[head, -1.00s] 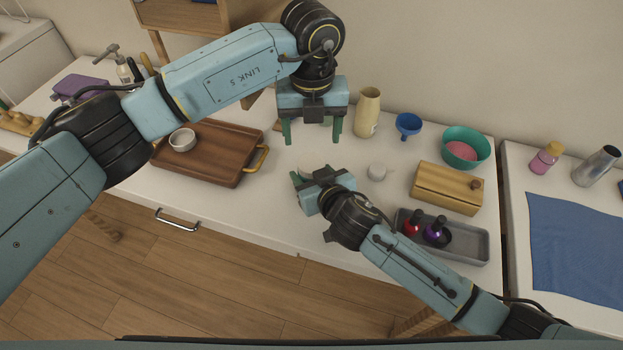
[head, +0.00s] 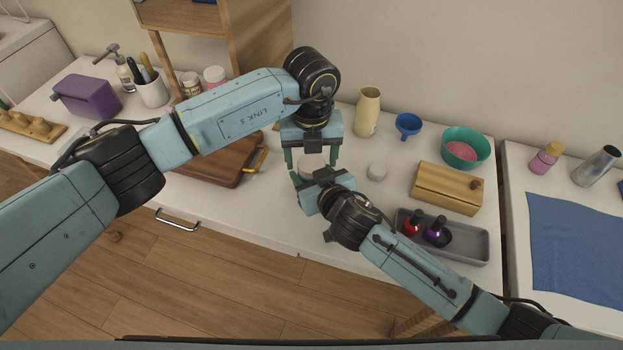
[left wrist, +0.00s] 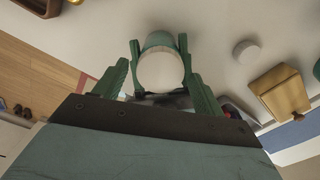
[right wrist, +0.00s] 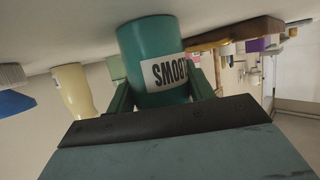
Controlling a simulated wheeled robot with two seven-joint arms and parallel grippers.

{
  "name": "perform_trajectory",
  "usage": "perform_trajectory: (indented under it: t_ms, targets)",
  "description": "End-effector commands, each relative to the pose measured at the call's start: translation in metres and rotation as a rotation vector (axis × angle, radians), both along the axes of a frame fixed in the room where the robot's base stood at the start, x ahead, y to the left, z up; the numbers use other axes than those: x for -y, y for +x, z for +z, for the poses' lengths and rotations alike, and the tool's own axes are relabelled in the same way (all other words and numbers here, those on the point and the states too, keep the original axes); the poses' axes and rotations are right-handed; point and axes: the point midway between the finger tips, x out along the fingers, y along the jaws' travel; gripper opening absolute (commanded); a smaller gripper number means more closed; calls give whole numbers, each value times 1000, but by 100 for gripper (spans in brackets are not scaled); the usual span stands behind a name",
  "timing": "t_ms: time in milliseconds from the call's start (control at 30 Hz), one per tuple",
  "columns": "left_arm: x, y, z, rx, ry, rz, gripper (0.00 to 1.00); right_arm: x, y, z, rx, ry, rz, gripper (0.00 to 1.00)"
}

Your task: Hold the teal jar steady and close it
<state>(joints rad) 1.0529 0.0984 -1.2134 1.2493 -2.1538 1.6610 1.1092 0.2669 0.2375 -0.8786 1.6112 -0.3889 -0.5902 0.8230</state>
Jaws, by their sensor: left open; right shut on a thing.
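The teal jar (right wrist: 155,50), with a white label, stands on the counter and shows only partly in the head view (head: 312,162). My right gripper (right wrist: 160,85) is shut around its sides. In the left wrist view the jar's round top (left wrist: 160,70) is pale; I cannot tell whether this is a cover or the inside. My left gripper (head: 311,158) is open above the jar, pointing down, its fingers on either side of it. A small white ribbed lid (head: 377,172) lies on the counter to the right of the jar; it shows in the left wrist view too (left wrist: 246,49).
A wooden box (head: 447,188) and a grey tray (head: 470,243) with red and purple bottles stand to the right. A cream vase (head: 368,112), blue funnel (head: 408,122) and teal bowl (head: 480,138) are behind. A brown tray (head: 222,170) is left, partly under my left arm.

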Motion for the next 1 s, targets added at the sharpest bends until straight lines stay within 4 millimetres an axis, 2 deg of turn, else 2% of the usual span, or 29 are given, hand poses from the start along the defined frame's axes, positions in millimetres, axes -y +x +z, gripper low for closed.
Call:
perform_trajectory:
  t_ms: [367, 467, 733, 867, 1000]
  targets:
    - [0, 0, -6, 1, 1, -1, 70, 0, 0, 0, -1, -1, -1, 0]
    - [0, 0, -6, 1, 0, -1, 60, 0, 0, 0, -1, -1, -1, 0]
    - [0, 0, -6, 1, 1, -1, 24, 0, 0, 0, -1, -1, -1, 0]
    - [0, 0, -6, 2, 1, -34, 24, 0, 0, 0, -1, -1, -1, 0]
    - [0, 1, -6, 2, 1, -190, 24, 0, 0, 0, -1, -1, -1, 0]
